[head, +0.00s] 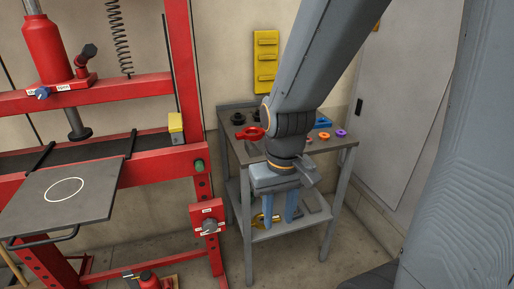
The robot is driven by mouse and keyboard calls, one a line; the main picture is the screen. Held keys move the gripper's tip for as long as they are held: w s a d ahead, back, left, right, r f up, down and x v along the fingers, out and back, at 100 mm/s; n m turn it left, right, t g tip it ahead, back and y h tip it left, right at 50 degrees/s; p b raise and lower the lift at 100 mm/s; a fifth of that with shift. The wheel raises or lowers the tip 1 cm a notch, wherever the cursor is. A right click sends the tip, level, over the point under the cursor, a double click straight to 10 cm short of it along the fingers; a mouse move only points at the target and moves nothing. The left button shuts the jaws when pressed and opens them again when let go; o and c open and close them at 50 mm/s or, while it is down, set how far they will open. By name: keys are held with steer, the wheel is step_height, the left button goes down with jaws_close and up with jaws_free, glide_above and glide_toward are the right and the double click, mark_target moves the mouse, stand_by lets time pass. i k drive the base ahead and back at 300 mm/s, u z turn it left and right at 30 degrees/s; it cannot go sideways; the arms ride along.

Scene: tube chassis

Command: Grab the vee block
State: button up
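My gripper (280,212) points down in front of the grey work table (345,144), its two blue fingers apart and nothing visible between them. No vee block can be told for certain at this size. A small blue piece (323,122) lies on the table top, right of my arm, and its exact shape is unclear. My arm hides the middle of the table top.
On the table lie a red part (250,133), dark round parts (237,118), an orange ring (324,135) and a purple ring (341,133). A brass-coloured part (259,221) is on the lower shelf. The red press (190,75) and its grey plate (95,190) stand left.

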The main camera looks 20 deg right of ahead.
mark_target(253, 150)
steer(key=z, duration=0.5)
steer(key=i, duration=0.9)
steer(key=z, duration=0.55)
